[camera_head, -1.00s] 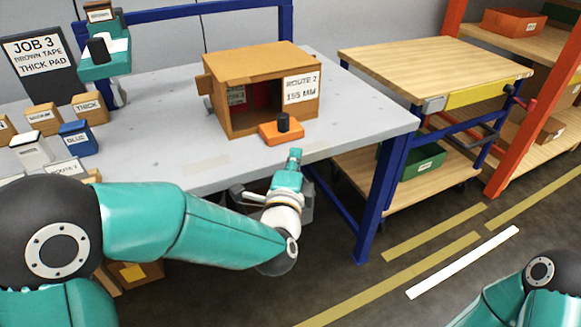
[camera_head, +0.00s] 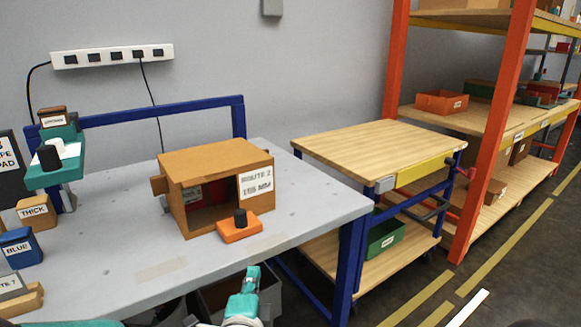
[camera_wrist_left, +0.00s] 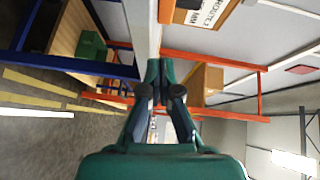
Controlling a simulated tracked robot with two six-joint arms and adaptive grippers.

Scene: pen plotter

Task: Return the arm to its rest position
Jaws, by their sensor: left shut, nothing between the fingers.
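My left gripper (camera_head: 251,276) shows at the bottom of the head view, in front of the grey table's (camera_head: 110,285) near edge. It is shut and empty. In the left wrist view the closed teal fingers (camera_wrist_left: 160,78) are in the middle, with nothing between them. Most of my left arm is below the head view's lower edge. My right arm and gripper are not in view.
On the table stand a brown box (camera_head: 215,158) labelled ROUTE 2, an orange block (camera_head: 238,230) with a black knob, and labelled blocks at left. A grey bin (camera_head: 268,300) is below the table edge. A wooden cart (camera_head: 370,150) and orange shelves (camera_head: 490,130) stand right.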

